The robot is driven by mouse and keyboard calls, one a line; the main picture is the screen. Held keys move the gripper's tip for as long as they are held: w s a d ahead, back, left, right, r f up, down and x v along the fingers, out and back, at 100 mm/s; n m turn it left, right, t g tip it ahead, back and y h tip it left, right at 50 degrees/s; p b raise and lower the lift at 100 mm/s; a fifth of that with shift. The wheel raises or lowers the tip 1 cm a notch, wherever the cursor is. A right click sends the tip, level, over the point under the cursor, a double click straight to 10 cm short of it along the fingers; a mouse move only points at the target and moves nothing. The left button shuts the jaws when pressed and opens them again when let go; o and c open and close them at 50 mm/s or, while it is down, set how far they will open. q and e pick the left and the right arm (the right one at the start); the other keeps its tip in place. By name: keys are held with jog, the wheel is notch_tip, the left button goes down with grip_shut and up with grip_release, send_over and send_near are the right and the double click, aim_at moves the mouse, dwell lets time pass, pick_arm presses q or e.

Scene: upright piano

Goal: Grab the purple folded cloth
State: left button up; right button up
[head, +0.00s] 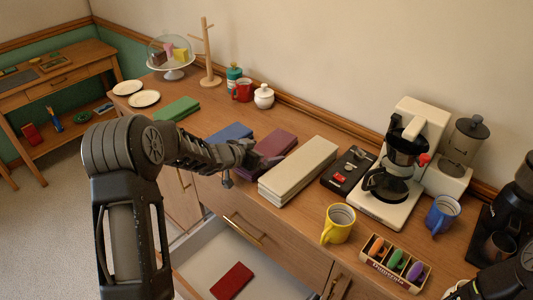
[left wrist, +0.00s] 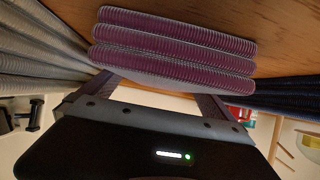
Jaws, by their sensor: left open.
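The purple folded cloth (head: 275,145) lies on the wooden sideboard top, between the blue folded cloth (head: 230,133) and a cream folded stack (head: 300,170). In the left wrist view the purple cloth (left wrist: 170,48) shows its folded layers edge-on, right at the fingers. My left gripper (head: 262,162) is open at the near end of the purple cloth. In the left wrist view its two fingers (left wrist: 160,88) are spread apart at the cloth's edge; their tips are partly hidden by it. Of my right arm only a part shows in the lower right corner; its gripper is out of view.
A green cloth (head: 177,108) lies further left. A coffee maker (head: 395,165), a yellow mug (head: 338,223) and a marker box (head: 396,262) stand to the right. Below, an open drawer (head: 205,255) holds a red cloth (head: 231,281). Neighbouring cloths leave little side room.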

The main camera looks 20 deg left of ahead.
pick_arm(q)
jog(key=c, duration=1.5)
